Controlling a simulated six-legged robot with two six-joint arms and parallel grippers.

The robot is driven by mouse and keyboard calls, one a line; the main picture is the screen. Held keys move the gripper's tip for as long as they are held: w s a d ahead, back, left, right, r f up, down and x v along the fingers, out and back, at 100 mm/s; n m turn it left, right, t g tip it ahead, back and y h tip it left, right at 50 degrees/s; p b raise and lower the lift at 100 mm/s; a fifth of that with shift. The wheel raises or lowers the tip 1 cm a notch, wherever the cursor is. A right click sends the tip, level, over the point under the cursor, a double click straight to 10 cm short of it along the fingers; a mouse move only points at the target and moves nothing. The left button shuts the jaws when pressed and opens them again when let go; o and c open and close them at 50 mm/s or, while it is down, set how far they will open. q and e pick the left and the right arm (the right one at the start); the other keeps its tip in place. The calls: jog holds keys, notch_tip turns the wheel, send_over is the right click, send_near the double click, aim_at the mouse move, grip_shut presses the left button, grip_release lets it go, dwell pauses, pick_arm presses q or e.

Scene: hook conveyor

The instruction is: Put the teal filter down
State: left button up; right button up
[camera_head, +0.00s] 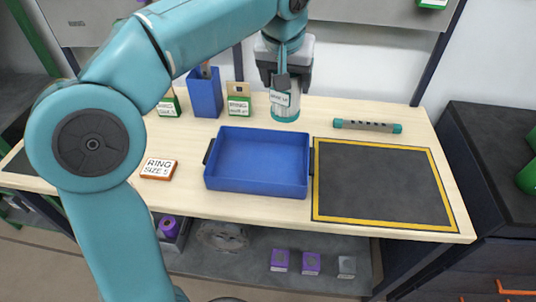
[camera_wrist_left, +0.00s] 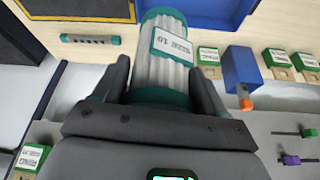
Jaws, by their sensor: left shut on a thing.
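The teal filter (camera_head: 284,107) is a pale ribbed cylinder with teal ends and a white label. In the wrist view the filter (camera_wrist_left: 167,62) stands between the dark fingers. My left gripper (camera_head: 285,77) is shut on it from above, and it also shows in the wrist view (camera_wrist_left: 160,85). The filter looks upright, just behind the back wall of the blue tray (camera_head: 257,190). I cannot tell whether its lower end touches the table. The tray is empty. My right gripper is not in view.
A black mat with a yellow border (camera_head: 380,185) lies clear, right of the tray. A teal-ended bar (camera_head: 367,126) lies behind it. A blue holder (camera_head: 205,92) and a green-based block (camera_head: 239,99) stand left of the filter. A ring-label block (camera_head: 158,169) lies left of the tray.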

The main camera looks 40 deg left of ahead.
pick_arm(q)
notch_tip(320, 180, down, 19)
jog(key=b, duration=0.2)
jog(key=shift+r+b, duration=0.1)
jog(key=shift+b, duration=0.3)
jog(key=shift+w, duration=0.1)
jog(key=shift+f, duration=0.3)
jog(key=o, duration=1.2)
